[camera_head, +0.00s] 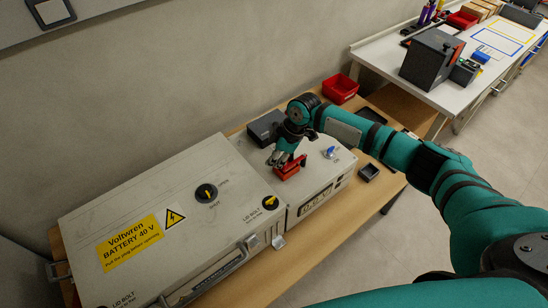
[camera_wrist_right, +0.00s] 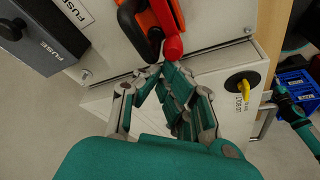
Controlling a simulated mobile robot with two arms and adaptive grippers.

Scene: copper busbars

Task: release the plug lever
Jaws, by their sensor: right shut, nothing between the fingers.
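The red-orange plug with its lever (camera_head: 290,170) sits on top of the grey unit beside the big battery case. In the wrist view I see an orange body with a black part and a red lever end (camera_wrist_right: 173,46). My right gripper (camera_head: 283,157) is at the plug from above and behind. In the wrist view its fingertips (camera_wrist_right: 158,70) are together and empty, right beside the red lever end. I cannot tell whether they touch it. In the head view the gripper hides part of the plug.
The battery case (camera_head: 150,225) fills the table's left, with a black-and-yellow lid bolt (camera_head: 270,202). A dark fuse box (camera_head: 266,127) stands behind the plug. A red bin (camera_head: 341,89) is at the back.

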